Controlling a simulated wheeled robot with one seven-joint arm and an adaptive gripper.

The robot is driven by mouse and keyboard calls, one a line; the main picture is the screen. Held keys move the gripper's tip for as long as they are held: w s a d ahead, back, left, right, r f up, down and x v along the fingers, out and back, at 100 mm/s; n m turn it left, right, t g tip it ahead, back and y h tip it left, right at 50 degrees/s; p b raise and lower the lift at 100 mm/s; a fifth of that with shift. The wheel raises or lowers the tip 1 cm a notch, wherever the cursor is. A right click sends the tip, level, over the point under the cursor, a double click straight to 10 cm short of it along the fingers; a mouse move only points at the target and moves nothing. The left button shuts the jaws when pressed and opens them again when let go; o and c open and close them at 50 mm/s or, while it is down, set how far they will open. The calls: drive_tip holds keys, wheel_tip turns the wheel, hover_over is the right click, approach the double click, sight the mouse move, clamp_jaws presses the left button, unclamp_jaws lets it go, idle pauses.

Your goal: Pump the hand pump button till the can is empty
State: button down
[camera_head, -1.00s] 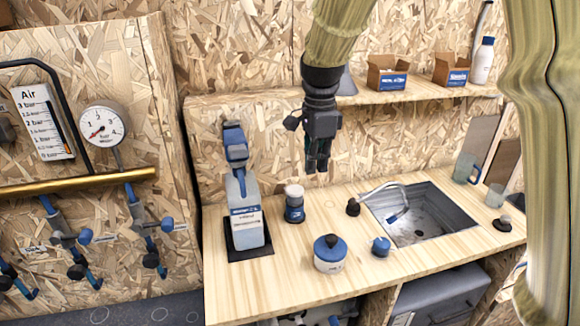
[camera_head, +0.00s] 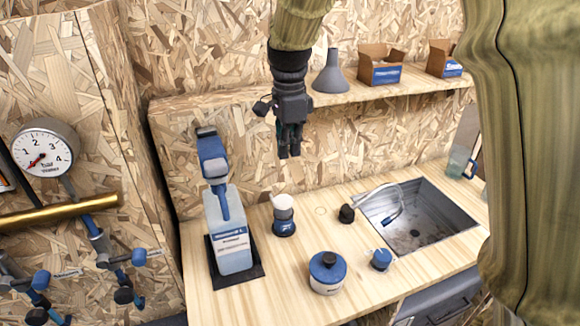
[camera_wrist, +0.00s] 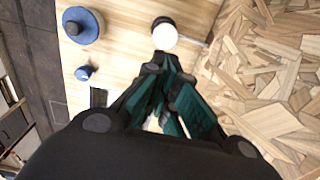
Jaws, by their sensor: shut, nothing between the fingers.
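My gripper (camera_head: 290,152) is shut and empty, hanging fingers down in the air above the counter. A blue and white bottle (camera_head: 232,243) with a blue head (camera_head: 212,160) stands upright at left. A white-topped blue container (camera_head: 284,218) stands right of it, below my gripper in the picture; its white top (camera_wrist: 165,33) shows just beyond my fingertips (camera_wrist: 167,75) in the wrist view. A black knob (camera_head: 346,213) is by the sink's tap. I cannot tell which of these is the pump button. No can is clearly identifiable, and no liquid level is readable.
A blue-lidded tub (camera_head: 327,273) and a small blue knob (camera_head: 380,259) are on the counter's front part. The sink (camera_head: 440,205) is at right. A shelf (camera_head: 400,92) with a grey funnel (camera_head: 330,75) and boxes is behind my gripper. A pressure gauge (camera_head: 45,148) is at left.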

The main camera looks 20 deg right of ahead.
sight(289, 199)
wheel_tip(289, 199, down, 7)
drive_tip(key=shift+w+r+p, duration=0.1)
drive_tip(key=shift+p, duration=0.65)
drive_tip(key=f, duration=0.2)
drive_tip(key=w+f+p, duration=0.1)
drive_tip(key=f, duration=0.2)
drive_tip(key=shift+f, duration=0.1)
drive_tip(key=shift+s+f+p, duration=0.3)
drive_tip(key=shift+f, duration=0.15)
drive_tip(key=shift+w+f, duration=0.2)
drive_tip(key=shift+f, duration=0.35)
drive_tip(key=shift+s+r, duration=0.1)
